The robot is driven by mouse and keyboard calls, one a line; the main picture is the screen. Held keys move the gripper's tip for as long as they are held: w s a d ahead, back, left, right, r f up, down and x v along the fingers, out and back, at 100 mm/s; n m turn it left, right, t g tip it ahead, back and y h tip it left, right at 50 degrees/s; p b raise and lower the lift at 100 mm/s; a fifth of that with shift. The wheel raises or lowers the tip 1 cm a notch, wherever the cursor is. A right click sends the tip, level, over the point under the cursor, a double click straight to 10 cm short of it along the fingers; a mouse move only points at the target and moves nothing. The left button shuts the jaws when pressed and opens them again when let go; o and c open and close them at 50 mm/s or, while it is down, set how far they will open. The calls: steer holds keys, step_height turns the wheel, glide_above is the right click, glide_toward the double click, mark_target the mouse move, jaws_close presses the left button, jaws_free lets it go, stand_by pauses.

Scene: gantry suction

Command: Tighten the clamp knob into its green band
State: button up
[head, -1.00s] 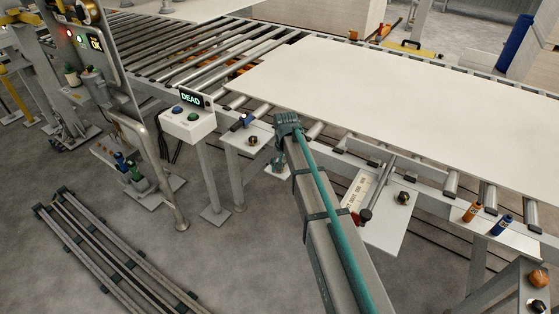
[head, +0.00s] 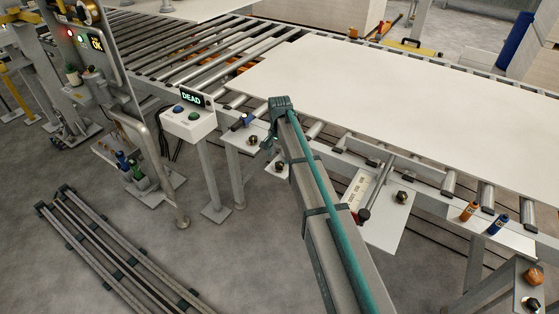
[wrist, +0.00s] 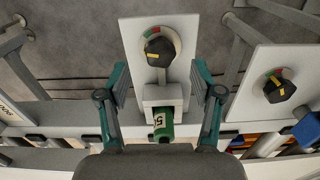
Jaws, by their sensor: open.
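In the wrist view a black knob (wrist: 160,50) with a yellow mark sits on a pale plate, with a red and green band (wrist: 152,32) partly showing at its far edge. I cannot tell whether its mark is in the green. A second black knob (wrist: 280,88) with a similar band is on the plate to the right; I cannot tell which one is the clamp knob. My gripper (wrist: 161,75) is open, its teal fingers apart on either side of the nearer plate. It touches no knob that I can see. In the head view my gripper (head: 272,137) is largely hidden behind my arm.
A grey block (wrist: 164,95) with a green cylinder (wrist: 163,124) lies between my fingers. A blue lever (wrist: 308,130) stands by the right knob. A large white board (head: 400,105) covers the rollers. A box reading DEAD (head: 188,122) stands left of my arm.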

mark_target(279, 164)
steer(key=shift+f+p, duration=0.3)
steer(key=shift+f, duration=1.7)
steer(key=c, duration=1.1)
steer(key=shift+c, duration=0.2)
steer(key=shift+m+b, duration=0.6)
steer(key=shift+m, duration=2.2)
